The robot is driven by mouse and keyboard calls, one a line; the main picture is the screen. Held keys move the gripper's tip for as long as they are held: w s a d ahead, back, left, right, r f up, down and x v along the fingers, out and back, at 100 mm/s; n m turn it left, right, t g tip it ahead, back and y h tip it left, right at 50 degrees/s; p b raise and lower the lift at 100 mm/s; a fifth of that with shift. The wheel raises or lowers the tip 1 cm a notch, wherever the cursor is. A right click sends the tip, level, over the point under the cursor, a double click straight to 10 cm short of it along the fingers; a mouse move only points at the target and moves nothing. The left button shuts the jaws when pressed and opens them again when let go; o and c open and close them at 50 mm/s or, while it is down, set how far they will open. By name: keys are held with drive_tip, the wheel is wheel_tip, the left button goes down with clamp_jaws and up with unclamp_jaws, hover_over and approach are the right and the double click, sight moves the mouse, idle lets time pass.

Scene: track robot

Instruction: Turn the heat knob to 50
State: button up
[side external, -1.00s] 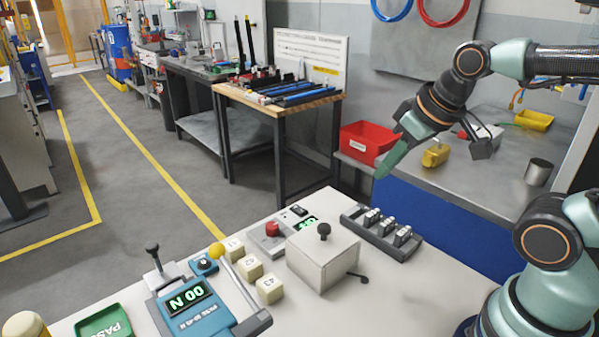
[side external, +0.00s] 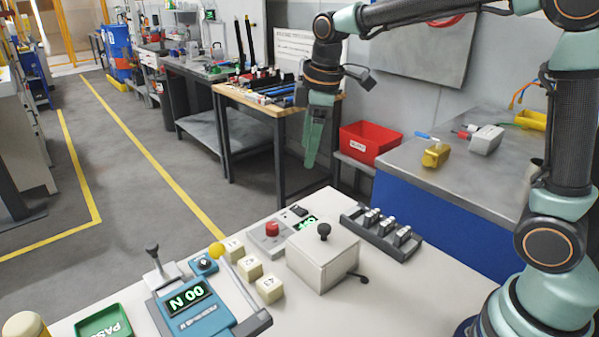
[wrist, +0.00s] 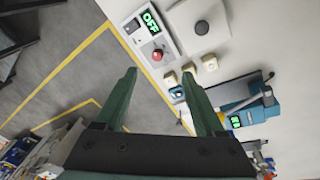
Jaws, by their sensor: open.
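No readable label shows which control is the heat knob. A small blue box with a dark round knob (side external: 204,263) sits on the white table; it also shows in the wrist view (wrist: 176,92). A red round control (side external: 272,229) sits on a grey box with a green display (side external: 306,222); in the wrist view the display (wrist: 150,20) reads OFF. My gripper (side external: 310,160) points down above and behind the table, touching nothing. In the wrist view its green fingers (wrist: 159,72) are apart and empty.
A blue unit with a lever (side external: 190,300) shows N 00. Several cream blocks (side external: 250,267), a white box with a black knob (side external: 322,260) and a grey switch rack (side external: 380,232) crowd the table. A red bin (side external: 368,143) stands behind.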

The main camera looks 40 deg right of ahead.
sight(272, 225)
drive_tip(key=w+a+f+n+g, duration=0.2)
drive_tip(key=w+a+f+n, duration=0.2)
drive_tip(key=w+f+n, duration=0.5)
drive_tip(key=shift+m, duration=0.8)
drive_tip(key=f, duration=1.3)
drive_tip(key=shift+s+f, duration=0.15)
drive_tip(key=shift+s, duration=0.25)
clamp_jaws()
